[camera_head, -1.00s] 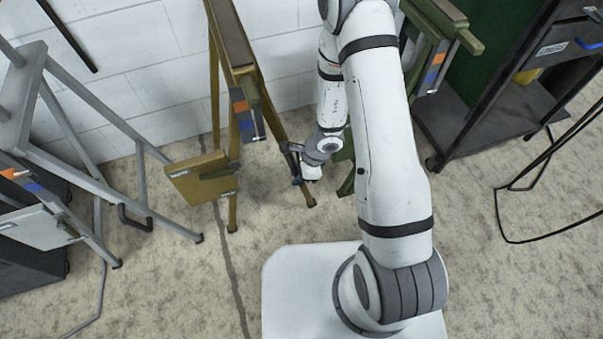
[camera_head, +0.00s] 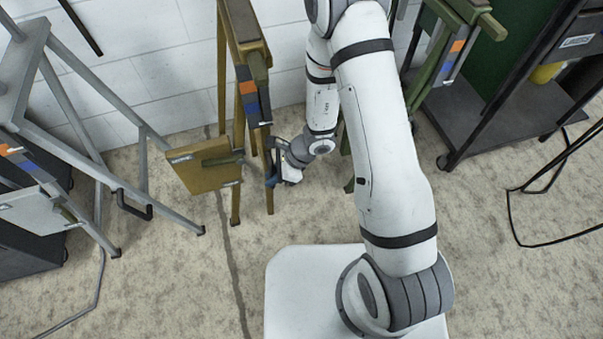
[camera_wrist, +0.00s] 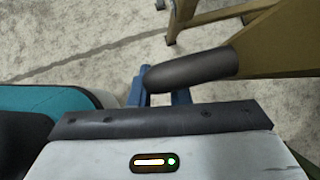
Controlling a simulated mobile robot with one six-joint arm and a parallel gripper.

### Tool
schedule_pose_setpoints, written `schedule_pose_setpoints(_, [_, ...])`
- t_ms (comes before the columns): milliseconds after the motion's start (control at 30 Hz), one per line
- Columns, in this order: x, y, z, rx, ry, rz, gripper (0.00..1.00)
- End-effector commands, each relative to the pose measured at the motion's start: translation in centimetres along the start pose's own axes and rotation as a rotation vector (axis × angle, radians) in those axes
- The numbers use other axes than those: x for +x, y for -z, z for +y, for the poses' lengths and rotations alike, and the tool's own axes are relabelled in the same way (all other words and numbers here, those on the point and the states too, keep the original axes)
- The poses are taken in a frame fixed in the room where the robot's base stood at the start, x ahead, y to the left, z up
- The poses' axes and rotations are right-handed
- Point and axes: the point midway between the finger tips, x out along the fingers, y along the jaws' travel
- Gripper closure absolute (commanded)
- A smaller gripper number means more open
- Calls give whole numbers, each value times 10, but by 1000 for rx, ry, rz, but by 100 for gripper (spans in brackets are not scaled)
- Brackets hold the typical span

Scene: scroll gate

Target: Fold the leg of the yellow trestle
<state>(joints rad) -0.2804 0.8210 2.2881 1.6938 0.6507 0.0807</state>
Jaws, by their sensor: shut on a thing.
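The yellow trestle (camera_head: 240,40) stands upright near the wall in the head view. Its right leg (camera_head: 267,130) hangs nearly vertical, close beside the other leg (camera_head: 236,190). A flat yellow panel (camera_head: 205,166) juts out low on its left side. My gripper (camera_head: 271,168) is at the lower part of the right leg. In the wrist view, the blue fingertips (camera_wrist: 160,95) are shut around a dark grip (camera_wrist: 195,70) that sticks out from the yellow leg (camera_wrist: 285,45). Part of the fingers is hidden behind the grip and my gripper's body.
A grey trestle (camera_head: 85,140) stands at the left. A green trestle (camera_head: 440,50) stands behind my arm at the right. A dark shelf cart (camera_head: 500,115) and a black cable (camera_head: 510,200) are further right. Carpet (camera_head: 170,270) in front is clear.

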Motion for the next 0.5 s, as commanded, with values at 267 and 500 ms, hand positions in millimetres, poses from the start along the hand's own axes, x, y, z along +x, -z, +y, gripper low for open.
schedule_pose_setpoints(267, [26, -49, -1, 12, -10, -157, 100])
schedule_pose_setpoints(500, [26, -54, -1, 15, -13, -172, 100])
